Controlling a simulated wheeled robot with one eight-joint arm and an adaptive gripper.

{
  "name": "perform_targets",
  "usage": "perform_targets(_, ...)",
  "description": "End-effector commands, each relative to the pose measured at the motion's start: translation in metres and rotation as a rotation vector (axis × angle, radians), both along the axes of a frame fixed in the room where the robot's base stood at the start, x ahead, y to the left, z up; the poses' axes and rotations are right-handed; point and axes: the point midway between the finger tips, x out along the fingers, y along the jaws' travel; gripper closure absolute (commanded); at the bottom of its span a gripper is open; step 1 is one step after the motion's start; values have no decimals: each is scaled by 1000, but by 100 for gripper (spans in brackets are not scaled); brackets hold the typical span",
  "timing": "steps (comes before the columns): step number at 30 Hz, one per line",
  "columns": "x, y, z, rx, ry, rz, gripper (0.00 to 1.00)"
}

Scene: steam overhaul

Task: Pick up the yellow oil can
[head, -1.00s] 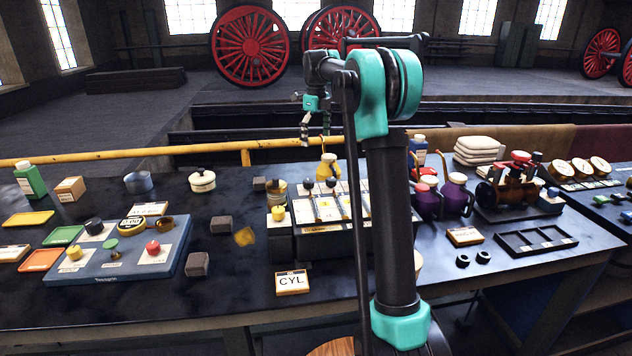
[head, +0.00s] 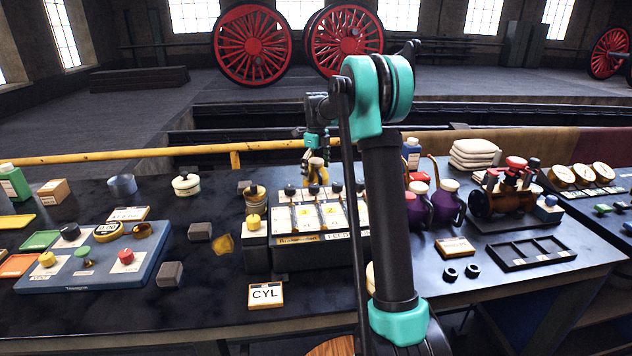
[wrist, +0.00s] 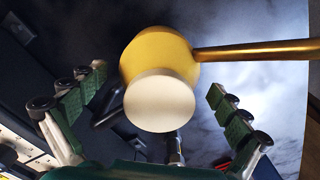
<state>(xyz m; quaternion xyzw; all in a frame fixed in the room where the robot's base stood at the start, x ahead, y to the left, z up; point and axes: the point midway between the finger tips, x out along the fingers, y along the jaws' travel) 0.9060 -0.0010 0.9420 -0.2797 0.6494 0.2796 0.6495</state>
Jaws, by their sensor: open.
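The yellow oil can (head: 316,175) stands on the bench behind the lever panel, and only its upper part shows in the head view. In the wrist view the oil can (wrist: 155,50) shows a round yellow body, a pale cap facing the camera and a brass spout running right. My gripper (head: 316,160) points down over the can. In the wrist view the open green-padded fingers (wrist: 157,85) lie on either side of the can, with visible gaps. A dark curved handle (wrist: 105,112) shows at the can's left.
The lever panel (head: 298,238) stands just in front of the can. A yellow rail (head: 120,155) runs behind the bench. Purple cans (head: 445,203) stand to the right, and a cream lidded pot (head: 187,185) to the left. The bench around the CYL card (head: 265,295) is partly clear.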

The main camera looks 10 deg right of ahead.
Motion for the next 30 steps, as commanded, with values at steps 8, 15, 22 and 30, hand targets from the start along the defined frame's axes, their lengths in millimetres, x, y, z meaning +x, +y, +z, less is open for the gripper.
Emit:
perform_targets(8,0,1,-38,0,0,0,0)
perform_targets(15,0,1,-44,0,0,0,0)
perform_targets(22,0,1,-43,0,0,0,19)
perform_targets(30,0,1,-43,0,0,0,52)
